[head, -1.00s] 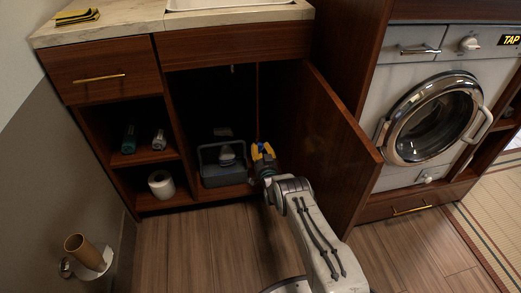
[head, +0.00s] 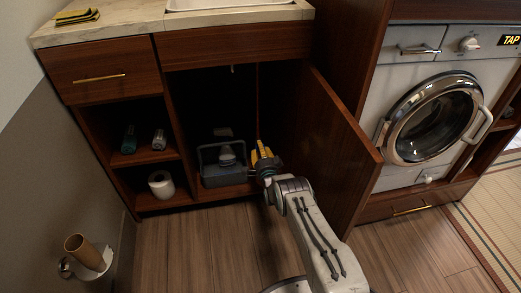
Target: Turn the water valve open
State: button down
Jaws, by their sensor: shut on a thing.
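My gripper (head: 262,154) reaches into the open cabinet under the sink, low beside the right inner wall. Its yellow fingers point up and away, at the foot of a thin reddish vertical pipe (head: 257,100). It is shut on the water valve there. The fingers and the dark interior hide the valve itself, so its angle cannot be read.
A grey caddy (head: 208,178) with a pale bottle stands on the cabinet floor, just left of my gripper. The open cabinet door (head: 335,150) stands close to the right of my arm. A washing machine (head: 420,110) is farther right. The wooden floor (head: 190,250) in front is clear.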

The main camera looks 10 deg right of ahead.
jog(key=shift+r+m, duration=0.1)
jog(key=shift+m, duration=0.6)
jog(key=c, duration=0.8)
grip_release()
jog(key=shift+s, duration=0.15)
jog(key=shift+s, duration=5.8)
